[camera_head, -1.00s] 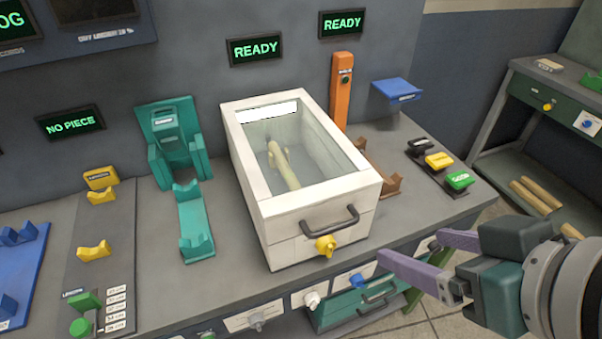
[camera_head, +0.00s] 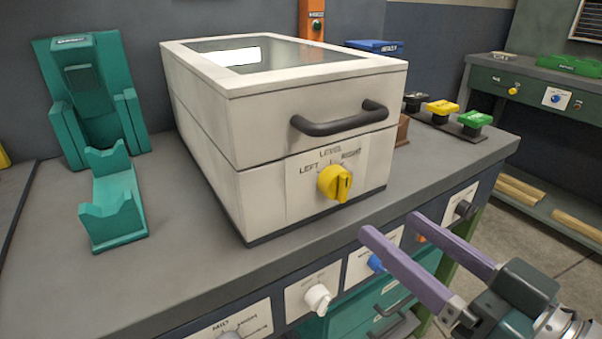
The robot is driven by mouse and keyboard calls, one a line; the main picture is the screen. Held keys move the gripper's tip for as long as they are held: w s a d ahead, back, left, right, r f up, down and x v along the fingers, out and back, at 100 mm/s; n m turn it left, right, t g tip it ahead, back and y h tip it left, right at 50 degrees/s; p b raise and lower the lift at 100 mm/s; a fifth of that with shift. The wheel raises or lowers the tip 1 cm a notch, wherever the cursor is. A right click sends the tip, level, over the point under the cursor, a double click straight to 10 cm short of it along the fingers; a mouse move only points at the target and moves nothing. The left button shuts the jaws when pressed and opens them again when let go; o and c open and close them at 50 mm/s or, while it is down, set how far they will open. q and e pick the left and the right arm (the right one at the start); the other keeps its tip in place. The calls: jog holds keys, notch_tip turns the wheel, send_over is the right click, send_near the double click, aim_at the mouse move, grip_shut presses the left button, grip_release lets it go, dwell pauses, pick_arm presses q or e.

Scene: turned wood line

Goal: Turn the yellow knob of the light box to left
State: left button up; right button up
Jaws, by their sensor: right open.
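The light box (camera_head: 250,160) is a white box with a glazed lid and a dark handle (camera_head: 340,118), standing on the grey bench. Its yellow knob (camera_head: 334,183) is on the front face, under a label reading LEVEL, with LEFT and RIGHT marked above it. The knob's ridge looks close to upright, perhaps leaning slightly right. My right gripper (camera_head: 388,226) is open and empty, with two purple fingers pointing toward the box. It is to the lower right of the knob and apart from it. My left gripper is not in view.
Blue (camera_head: 376,263) and white (camera_head: 318,297) knobs stick out of the bench front below the box. A teal holder (camera_head: 113,205) stands left of the box. Green (camera_head: 475,119) and yellow (camera_head: 441,107) buttons sit at right. The bench top (camera_head: 185,270) before the box is clear.

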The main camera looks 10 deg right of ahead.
aim_at(347, 188)
jog(key=b+x, duration=0.1)
jog(key=x, duration=0.8)
jog(key=shift+w, duration=0.15)
grip_shut()
